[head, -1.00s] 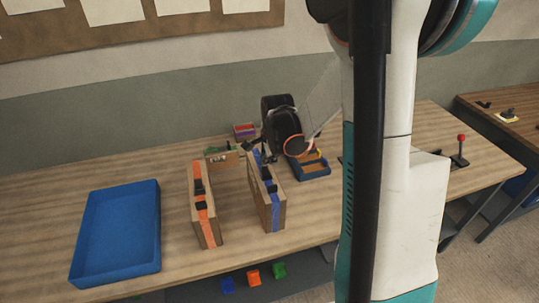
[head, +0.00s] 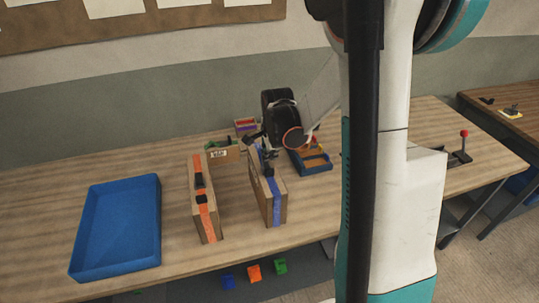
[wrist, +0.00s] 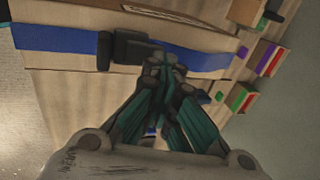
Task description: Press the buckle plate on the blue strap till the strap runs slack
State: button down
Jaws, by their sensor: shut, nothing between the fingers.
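The blue strap (head: 277,205) runs over a tan wooden mould (head: 261,207) standing on the table. In the wrist view the blue strap (wrist: 60,39) lies flat along the wood where it shows. A black buckle (wrist: 122,49) sits on it, and its far side is partly covered by my fingers. My gripper (wrist: 167,72) is shut with nothing between the fingers. Its tips are at the buckle's right end; I cannot tell whether they touch it. In the head view my gripper (head: 267,160) is over the mould's top and hides part of the strap and buckle.
A similar mould with an orange strap (head: 208,222) stands to the left, beyond a gap. A large blue tray (head: 153,240) lies further left. A small blue tray (head: 318,170) stands right behind my gripper. A red-knobbed lever (head: 464,145) is at the right.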

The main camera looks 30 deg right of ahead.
jog(key=shift+s, duration=0.1)
jog(key=shift+s+a+r, duration=0.2)
jog(key=shift+s+r, duration=0.15)
jog(key=shift+s, duration=0.2)
jog(key=shift+r, duration=0.1)
jog(key=shift+r+p, duration=0.25)
jog(key=shift+p, duration=0.15)
jog(key=p+v, duration=0.3)
jog(key=v, duration=1)
jog(key=shift+s+p, duration=0.3)
jog(key=shift+a+r, duration=0.1)
